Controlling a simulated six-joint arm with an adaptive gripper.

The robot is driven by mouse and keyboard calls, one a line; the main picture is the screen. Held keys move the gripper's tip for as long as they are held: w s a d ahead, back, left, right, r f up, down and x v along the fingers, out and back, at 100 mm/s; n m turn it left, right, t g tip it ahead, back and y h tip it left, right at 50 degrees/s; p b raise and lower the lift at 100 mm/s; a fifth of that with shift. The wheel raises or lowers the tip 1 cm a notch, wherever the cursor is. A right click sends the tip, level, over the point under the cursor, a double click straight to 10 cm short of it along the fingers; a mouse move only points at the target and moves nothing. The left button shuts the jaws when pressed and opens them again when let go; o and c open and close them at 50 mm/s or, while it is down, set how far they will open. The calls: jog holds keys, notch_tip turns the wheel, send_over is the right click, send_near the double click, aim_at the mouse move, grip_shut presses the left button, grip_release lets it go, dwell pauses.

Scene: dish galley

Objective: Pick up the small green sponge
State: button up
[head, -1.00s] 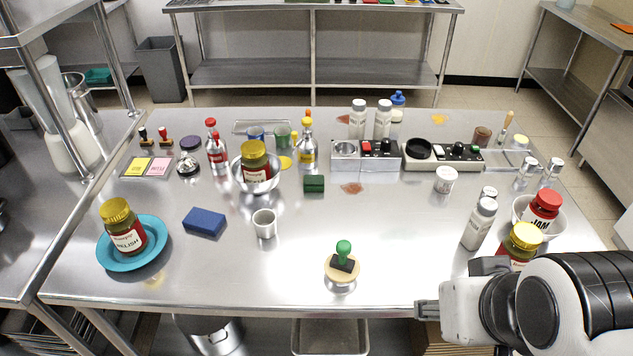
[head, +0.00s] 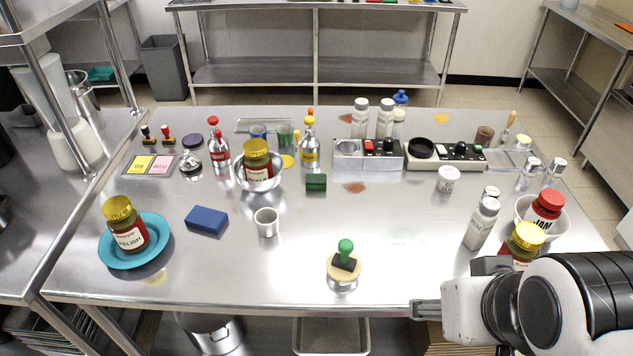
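The small green sponge (head: 316,182) is a dark green block lying flat on the steel table, right of the bowl with a yellow-lidded jar. My gripper (head: 424,309) is at the table's front edge, lower right, pointing left. It is well apart from the sponge, nearer the camera and to the right. Nothing shows between its fingers, but I cannot make out whether they are apart.
Shakers (head: 481,222) and jars crowd the right. The table right of the green sponge is fairly clear.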

jog(key=shift+w, duration=0.1)
dwell(0.3)
jog(key=w+a+f+t+y, duration=0.1)
jog(key=w+a, duration=0.3)
jog(key=w, duration=0.5)
jog(key=w+a+t+y, duration=0.1)
jog(key=w+a, duration=0.3)
jog(key=w, duration=0.5)
jog(key=w+a+f+t, duration=0.1)
jog(key=w+a, duration=0.3)
jog(key=w, duration=0.5)
jog(key=w+a+f+t, duration=0.2)
jog(key=w+a+f, duration=0.3)
jog(key=w, duration=0.5)
jog(key=t+h, duration=0.1)
jog(key=h, duration=0.1)
send_near(314, 179)
jog(key=shift+w+d+f, duration=0.15)
jog(key=shift+w+f, duration=0.1)
jog(key=shift+w, duration=0.5)
jog(key=shift+w+f+t, duration=0.3)
jog(key=shift+f, duration=0.4)
jog(key=shift+x, duration=1.3)
